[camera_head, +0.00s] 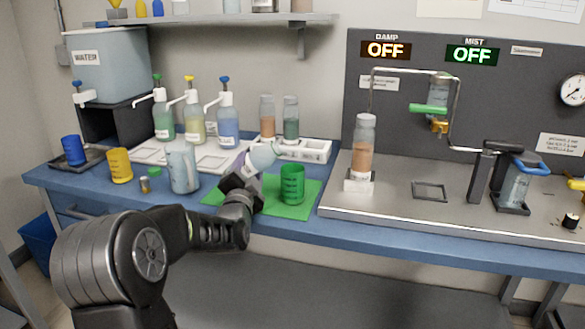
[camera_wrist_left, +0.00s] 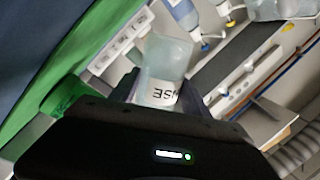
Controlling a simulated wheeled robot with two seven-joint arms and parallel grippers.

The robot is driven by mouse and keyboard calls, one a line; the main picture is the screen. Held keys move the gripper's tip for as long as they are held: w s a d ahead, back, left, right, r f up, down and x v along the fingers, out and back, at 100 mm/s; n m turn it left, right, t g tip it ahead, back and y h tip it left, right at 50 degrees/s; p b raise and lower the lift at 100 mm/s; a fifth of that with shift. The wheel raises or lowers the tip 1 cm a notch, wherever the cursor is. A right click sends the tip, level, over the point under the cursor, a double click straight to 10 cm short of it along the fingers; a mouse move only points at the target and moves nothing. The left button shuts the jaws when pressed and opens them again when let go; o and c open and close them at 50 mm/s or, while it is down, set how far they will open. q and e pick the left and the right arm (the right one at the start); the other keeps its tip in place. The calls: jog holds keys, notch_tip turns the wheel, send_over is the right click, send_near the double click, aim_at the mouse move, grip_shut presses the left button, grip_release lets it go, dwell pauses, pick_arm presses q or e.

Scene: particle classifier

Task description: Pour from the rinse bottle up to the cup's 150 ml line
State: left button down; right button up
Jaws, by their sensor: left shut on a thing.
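The rinse bottle (camera_head: 263,157) is pale and translucent, tilted with its top toward the right, near the green cup (camera_head: 292,180). My left gripper (camera_head: 242,184) is shut on the bottle, just left of the cup. In the left wrist view the bottle (camera_wrist_left: 166,62) shows part of its label between the fingers. The green cup stands upright on a green mat (camera_head: 312,192); part of it also shows in the wrist view (camera_wrist_left: 65,94). Its 150 ml line, its liquid level and any stream are too small or hidden to tell. My right gripper is not in view.
A clear pitcher (camera_head: 183,170) and a yellow cup (camera_head: 120,166) stand left of my gripper. Pump bottles (camera_head: 228,125) stand behind, beside a white rack (camera_head: 310,150) with two jars. A metal tray (camera_head: 400,215) with apparatus lies to the right.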

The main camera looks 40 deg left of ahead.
aim_at(247, 158)
pick_arm(q)
jog(key=shift+s+a+r+m+p, duration=0.15)
jog(key=shift+m+p, duration=0.15)
jog(key=shift+m, duration=0.2)
jog(key=shift+a+f+m+p, duration=0.1)
jog(key=shift+m+p, duration=0.2)
jog(key=shift+m, duration=0.2)
dwell(0.3)
jog(key=shift+s+a+r+m+t+h+p, duration=0.1)
jog(key=shift+r+m+t+h+p, duration=0.1)
jog(key=shift+r+m+p, duration=0.4)
jog(key=shift+a+r+m+t+h+p, duration=0.1)
jog(key=shift+r+m+t+p, duration=0.25)
jog(key=shift+p, duration=0.45)
jog(key=shift+d, duration=0.1)
jog(key=shift+d+r+m+b, duration=0.15)
jog(key=shift+r+m+b, duration=0.25)
jog(key=shift+m, duration=0.45)
dwell(0.7)
jog(key=shift+w+d+r+m+h, duration=0.1)
jog(key=shift+w+r+m+h, duration=0.15)
jog(key=shift+r+m, duration=0.55)
dwell(1.8)
jog(key=shift+f, duration=0.1)
